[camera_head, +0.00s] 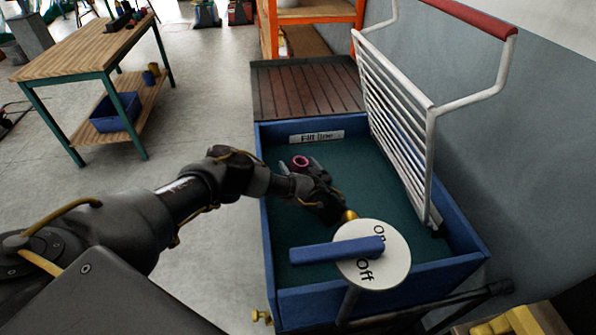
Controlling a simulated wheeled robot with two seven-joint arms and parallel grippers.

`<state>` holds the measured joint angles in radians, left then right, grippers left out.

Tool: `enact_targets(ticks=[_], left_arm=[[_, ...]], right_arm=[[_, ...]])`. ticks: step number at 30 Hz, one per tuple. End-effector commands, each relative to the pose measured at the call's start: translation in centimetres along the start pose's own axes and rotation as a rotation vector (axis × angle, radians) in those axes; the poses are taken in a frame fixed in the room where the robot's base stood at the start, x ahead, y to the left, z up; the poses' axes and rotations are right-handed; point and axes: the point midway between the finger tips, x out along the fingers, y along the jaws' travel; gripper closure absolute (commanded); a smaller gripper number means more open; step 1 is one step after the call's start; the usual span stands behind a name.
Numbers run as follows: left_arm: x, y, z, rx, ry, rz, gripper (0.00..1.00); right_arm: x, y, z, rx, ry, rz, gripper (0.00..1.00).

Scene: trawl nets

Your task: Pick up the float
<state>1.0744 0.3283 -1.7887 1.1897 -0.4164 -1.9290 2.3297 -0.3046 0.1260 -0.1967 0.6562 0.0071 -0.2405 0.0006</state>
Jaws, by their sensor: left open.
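My left gripper (328,194) is over the inside of a blue-walled tank (262,215) with a dark green interior. Its jaws are open, with nothing seen between them. A small magenta ring-shaped piece (300,163) shows beside the gripper, on its far side. A small gold rounded piece (349,215) shows just past the gripper's near end, partly behind a round sign. I cannot tell which of these is the float, or whether the gripper touches either one. My right gripper is out of view.
The round white On/Off sign with a blue handle (338,250) stands over the tank's near side. A white rack with a red bar (400,125) rises at its right. A "Fill line" label (316,137) is on the far wall. A wooden table (85,45) stands left.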

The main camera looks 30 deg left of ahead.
Motion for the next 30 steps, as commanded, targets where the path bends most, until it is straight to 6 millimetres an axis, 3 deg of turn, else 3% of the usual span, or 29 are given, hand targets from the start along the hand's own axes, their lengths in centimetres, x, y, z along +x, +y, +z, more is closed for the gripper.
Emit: enact_targets(ticks=[4, 9, 15, 17, 23, 30], left_arm=[[0.0, 0.0, 0.0, 0.001, 0.000, 0.000, 0.13], [0.0, 0.0, 0.1, 0.001, 0.000, -0.001, 0.35], [0.0, 0.0, 0.1, 0.001, 0.000, -0.001, 0.60], [0.0, 0.0, 0.1, 0.001, 0.001, -0.001, 0.64], [0.0, -0.1, -0.2, 0.001, 0.001, -0.001, 0.64], [0.1, -0.9, -4.0, -0.003, 0.001, 0.000, 0.64]], right_arm=[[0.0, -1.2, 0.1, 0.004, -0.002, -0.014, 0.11], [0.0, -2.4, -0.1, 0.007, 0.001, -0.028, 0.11], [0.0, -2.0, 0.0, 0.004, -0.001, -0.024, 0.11], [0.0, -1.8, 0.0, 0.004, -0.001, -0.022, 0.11], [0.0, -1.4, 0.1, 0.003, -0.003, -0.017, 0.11], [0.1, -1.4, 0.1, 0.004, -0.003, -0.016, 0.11]])
